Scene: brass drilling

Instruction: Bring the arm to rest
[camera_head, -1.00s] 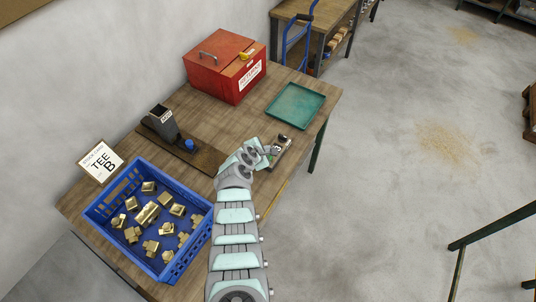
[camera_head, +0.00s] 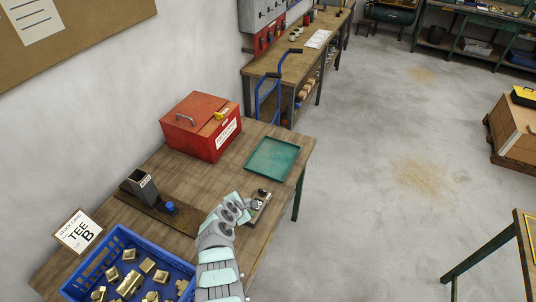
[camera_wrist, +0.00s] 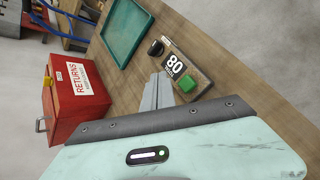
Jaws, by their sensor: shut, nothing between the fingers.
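My gripper (camera_head: 245,205) is over the right edge of the wooden table, beside a small control box (camera_head: 259,203). In the wrist view its fingers (camera_wrist: 157,92) are together with nothing between them. The control box (camera_wrist: 182,70) there shows a label reading 80, a green button and a dark knob. My arm reaches in from the bottom of the head view. I cannot tell whether the fingertips touch the box.
A dark fixture with a blue knob (camera_head: 170,208), a red returns box (camera_head: 203,125) and an empty green tray (camera_head: 273,159) stand on the table.

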